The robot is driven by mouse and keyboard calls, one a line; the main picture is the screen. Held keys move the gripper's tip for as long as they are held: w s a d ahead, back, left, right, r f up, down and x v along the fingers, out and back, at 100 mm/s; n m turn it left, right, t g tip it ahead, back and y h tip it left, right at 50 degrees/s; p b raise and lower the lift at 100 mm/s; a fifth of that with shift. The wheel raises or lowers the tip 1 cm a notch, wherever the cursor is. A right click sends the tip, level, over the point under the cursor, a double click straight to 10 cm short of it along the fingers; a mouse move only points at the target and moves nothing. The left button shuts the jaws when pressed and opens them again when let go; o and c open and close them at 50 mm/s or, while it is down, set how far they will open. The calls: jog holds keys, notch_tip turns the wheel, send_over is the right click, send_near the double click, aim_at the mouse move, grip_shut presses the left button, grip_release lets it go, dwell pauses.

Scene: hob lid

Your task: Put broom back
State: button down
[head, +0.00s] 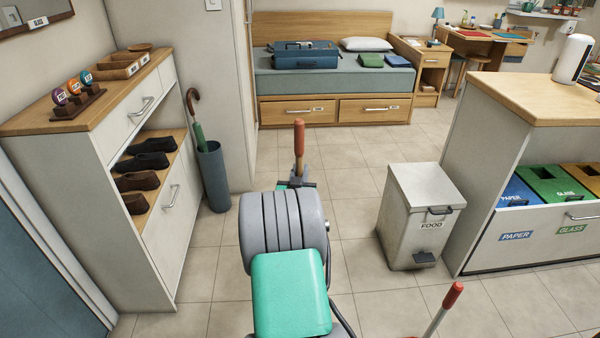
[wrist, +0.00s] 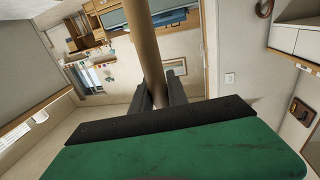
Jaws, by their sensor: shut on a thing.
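My gripper (head: 297,184) is shut on a wooden pole, the broom handle (head: 299,145), just beyond my arm in the head view. The handle's reddish top end stands up above the jaws, roughly upright. In the wrist view the brown broom handle (wrist: 149,45) runs between the two dark fingers (wrist: 163,95) of the gripper and out of the top of the picture. The broom's head and lower part are hidden in both views.
A shoe cabinet (head: 150,95) and an umbrella stand (head: 214,178) are on the left. A food bin (head: 420,215) and a recycling counter (head: 525,95) stand on the right. Another red-tipped stick (head: 441,312) is at the bottom. Tiled floor is clear toward the bed (head: 335,85).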

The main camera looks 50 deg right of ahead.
jog(key=c, duration=1.3)
grip_release()
jog(key=shift+f, duration=0.1)
jog(key=shift+s+a, duration=0.1)
jog(key=shift+a, duration=0.1)
jog(key=v, duration=1.2)
jog(key=w+a+f+n+g+y, duration=0.15)
jog(key=w+a+y, duration=0.3)
jog(key=a, duration=0.55)
jog(key=w+a+f+n+g+y, duration=0.1)
jog(key=w+a+f+n+y, duration=0.15)
jog(key=a+y, duration=0.45)
jog(key=s+a+n+g+y, duration=0.2)
jog(key=s+a+n, duration=0.2)
jog(key=a, duration=0.7)
jog(key=s+a+r+n+g+y, duration=0.1)
jog(key=s+a+n+g+y, duration=0.1)
jog(key=s+a, duration=0.4)
jog(key=a+n, duration=0.1)
jog(key=a, duration=0.4)
jog(key=shift+r+n, duration=0.25)
jog(key=shift+n, duration=0.15)
